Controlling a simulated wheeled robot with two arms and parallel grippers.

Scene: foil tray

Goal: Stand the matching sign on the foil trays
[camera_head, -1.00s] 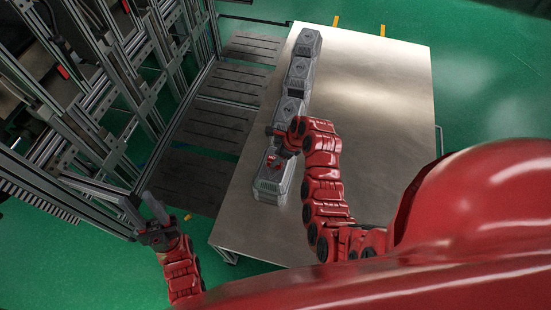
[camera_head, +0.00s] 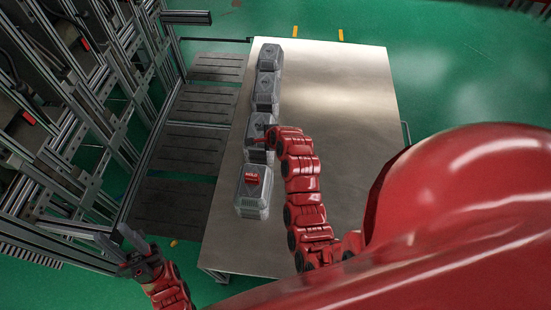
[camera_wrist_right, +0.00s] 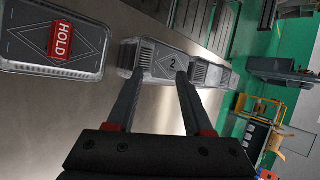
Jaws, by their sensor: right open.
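Several foil trays stand in a row along the table's left side. On the nearest tray (camera_head: 252,207) is a red sign (camera_head: 252,175); in the right wrist view the sign (camera_wrist_right: 62,39) reads HOLD and sits in a diamond outline on its tray (camera_wrist_right: 20,66). I cannot tell its exact tilt. The second tray (camera_wrist_right: 152,55) carries a 2 in a diamond and no sign. My right gripper (camera_wrist_right: 160,74) is open and empty, its fingers pointing towards that tray; the head view shows it beside the tray. My left gripper (camera_head: 122,242) is open and empty, off the table's near left corner.
The metal table (camera_head: 340,110) is bare to the right of the trays. A metal frame rack (camera_head: 80,120) stands at the left, with dark slatted panels (camera_head: 180,150) between it and the table.

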